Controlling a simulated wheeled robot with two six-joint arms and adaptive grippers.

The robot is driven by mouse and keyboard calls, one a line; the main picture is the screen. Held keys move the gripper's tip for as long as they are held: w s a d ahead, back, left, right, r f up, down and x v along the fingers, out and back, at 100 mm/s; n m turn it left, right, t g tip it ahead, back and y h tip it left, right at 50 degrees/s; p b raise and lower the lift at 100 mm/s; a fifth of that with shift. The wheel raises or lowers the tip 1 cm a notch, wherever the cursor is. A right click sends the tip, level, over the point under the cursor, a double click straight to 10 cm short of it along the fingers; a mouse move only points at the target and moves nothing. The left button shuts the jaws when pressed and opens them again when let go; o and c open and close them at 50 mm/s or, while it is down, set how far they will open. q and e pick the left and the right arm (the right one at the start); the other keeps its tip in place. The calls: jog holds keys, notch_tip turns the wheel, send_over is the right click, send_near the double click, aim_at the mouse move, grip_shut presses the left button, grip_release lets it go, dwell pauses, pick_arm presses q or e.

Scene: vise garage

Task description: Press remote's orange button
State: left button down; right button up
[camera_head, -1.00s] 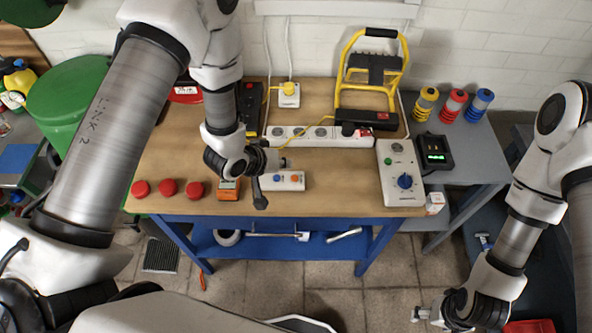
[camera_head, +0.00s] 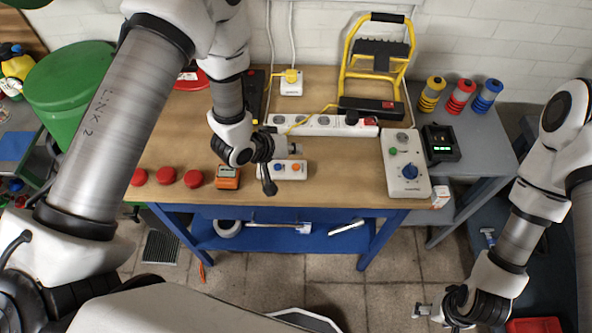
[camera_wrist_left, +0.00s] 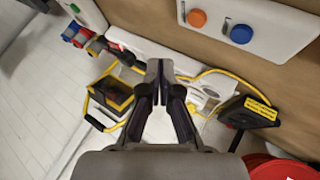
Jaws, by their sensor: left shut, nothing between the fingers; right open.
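The remote (camera_head: 291,174) is a white box with a blue button (camera_head: 278,167) and an orange button (camera_head: 296,167), lying near the table's front edge. The gripper partly hides the remote's left end. In the left wrist view the remote (camera_wrist_left: 285,38) is at top right, with the orange button (camera_wrist_left: 197,18) left of the blue one (camera_wrist_left: 241,34). The shut fingertips (camera_wrist_left: 159,68) appear apart from both buttons. My right gripper (camera_head: 423,311) is open and empty, low at right.
An orange-and-black device (camera_head: 227,178) and red round knobs (camera_head: 166,176) stand left of the remote. A power strip (camera_head: 320,123) lies behind it, and a control box (camera_head: 405,170) with a blue dial stands right. The wooden tabletop (camera_head: 345,170) between remote and control box is clear.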

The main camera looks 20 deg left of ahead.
aim_at(294, 167)
pick_arm(q)
jog(key=shift+f+b, duration=1.1)
jog(key=shift+f, duration=1)
pick_arm(e)
jog(key=shift+f, duration=1.6)
pick_arm(q)
jog(key=shift+f, duration=0.1)
jog(key=shift+f, duration=0.35)
pick_arm(e)
jog(key=shift+f, duration=0.25)
pick_arm(q)
jog(key=shift+f+b, duration=0.45)
jog(key=shift+b, duration=0.1)
pick_arm(e)
jog(key=shift+f, duration=0.3)
pick_arm(q)
jog(key=shift+r, duration=0.15)
pick_arm(e)
jog(key=shift+r, duration=0.15)
pick_arm(q)
jog(key=shift+r+p, duration=0.75)
jog(key=shift+r, duration=0.05)
pick_arm(e)
jog(key=shift+r, duration=0.65)
pick_arm(q)
notch_tip(294, 167, up, 5)
jog(key=p, duration=0.4)
pick_arm(e)
notch_tip(294, 167, up, 4)
